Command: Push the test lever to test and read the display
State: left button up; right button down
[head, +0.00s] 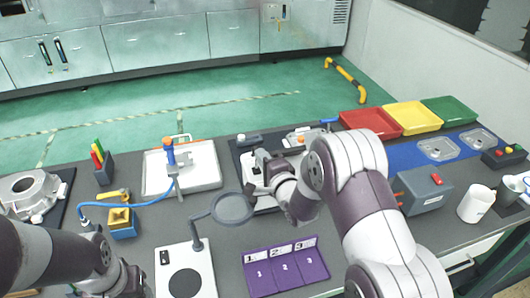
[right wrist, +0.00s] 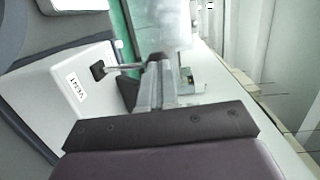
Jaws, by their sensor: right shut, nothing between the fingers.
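The white test device (head: 248,168) stands mid-table in the head view, partly hidden by my right arm. In the head view the right gripper (head: 262,165) is over the device. No readable display shows. My left gripper (head: 128,280) is low at the left, its fingers unclear.
A magnifier (head: 232,208), a purple numbered tray (head: 285,268) and a white board (head: 205,272) lie in front. A white tray with a blue-handled tool (head: 205,165) stands left. Red, yellow and green bins (head: 412,118) are at the back right. A grey box (head: 425,190) stands right.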

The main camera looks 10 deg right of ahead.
jog(key=w+r+g+p, duration=0.1)
jog(key=p, duration=0.1)
jog(key=w+r+g+p, duration=0.1)
jog(key=w+g+p, duration=0.1)
jog(key=p, duration=0.1)
jog(key=shift+w+a, duration=0.1)
jog(key=shift+w, duration=0.05)
jog(key=shift+w+f+m+g+h+p, duration=0.3)
jog(key=shift+w+g+p, duration=0.3)
jog(key=shift+g+p, duration=0.15)
pick_arm(q)
notch_tip(320, 180, up, 9)
jog(key=shift+p, duration=0.4)
pick_arm(e)
jog(key=shift+w+f, duration=0.1)
jog(key=shift+w, duration=0.5)
pick_arm(q)
jog(key=shift+s, duration=0.15)
pick_arm(e)
jog(key=shift+w, duration=0.1)
pick_arm(q)
jog(key=shift+r, duration=0.1)
